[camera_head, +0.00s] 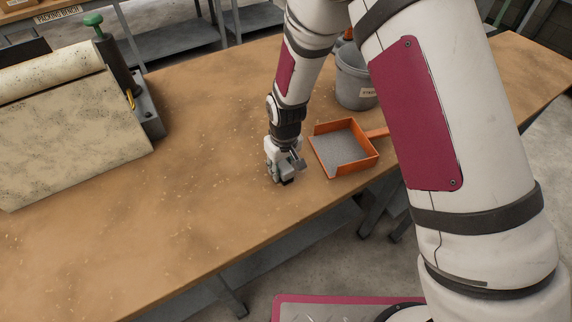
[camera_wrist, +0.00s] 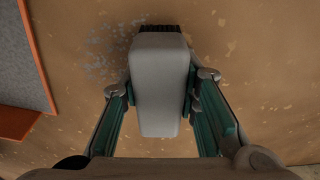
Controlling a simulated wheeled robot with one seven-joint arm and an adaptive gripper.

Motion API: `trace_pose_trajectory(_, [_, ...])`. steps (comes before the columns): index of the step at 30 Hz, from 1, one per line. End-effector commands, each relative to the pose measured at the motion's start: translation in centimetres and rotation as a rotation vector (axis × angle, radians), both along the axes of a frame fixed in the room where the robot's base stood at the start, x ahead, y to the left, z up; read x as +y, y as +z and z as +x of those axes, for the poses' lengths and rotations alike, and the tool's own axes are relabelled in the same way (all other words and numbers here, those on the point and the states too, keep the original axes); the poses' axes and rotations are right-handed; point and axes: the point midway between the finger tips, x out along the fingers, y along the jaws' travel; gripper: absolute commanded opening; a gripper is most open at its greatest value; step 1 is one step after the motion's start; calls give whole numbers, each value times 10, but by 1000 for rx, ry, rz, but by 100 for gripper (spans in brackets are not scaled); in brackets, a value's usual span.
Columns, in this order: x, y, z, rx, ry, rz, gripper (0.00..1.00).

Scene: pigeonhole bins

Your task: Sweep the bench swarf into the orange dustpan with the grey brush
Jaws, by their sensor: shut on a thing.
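The orange dustpan (camera_head: 361,157) lies on the bench, its handle pointing right, with a grey layer covering its floor. Part of it shows at the left edge of the wrist view (camera_wrist: 32,47). My gripper (camera_head: 285,174) is just left of the dustpan, low over the bench. In the wrist view my gripper (camera_wrist: 163,98) is shut on the grey brush (camera_wrist: 160,85), whose dark bristles show at the top. Grey swarf (camera_wrist: 100,48) lies on the bench between brush and dustpan. In the head view the brush is mostly hidden by my gripper.
A grey bucket (camera_head: 352,82) stands behind the dustpan. A roller with a speckled sheet (camera_head: 75,130) and a green-knobbed stand (camera_head: 94,22) takes up the left of the wooden bench (camera_head: 190,200). The front middle of the bench is clear apart from pale flecks.

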Motion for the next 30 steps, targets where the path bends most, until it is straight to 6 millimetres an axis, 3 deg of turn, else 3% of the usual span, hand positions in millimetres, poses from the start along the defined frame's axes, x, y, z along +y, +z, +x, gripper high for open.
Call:
trace_pose_trajectory(11, [19, 2, -13, -1, 1, 0, 2])
trace_pose_trajectory(30, [-12, -2, 8, -2, -1, -1, 2])
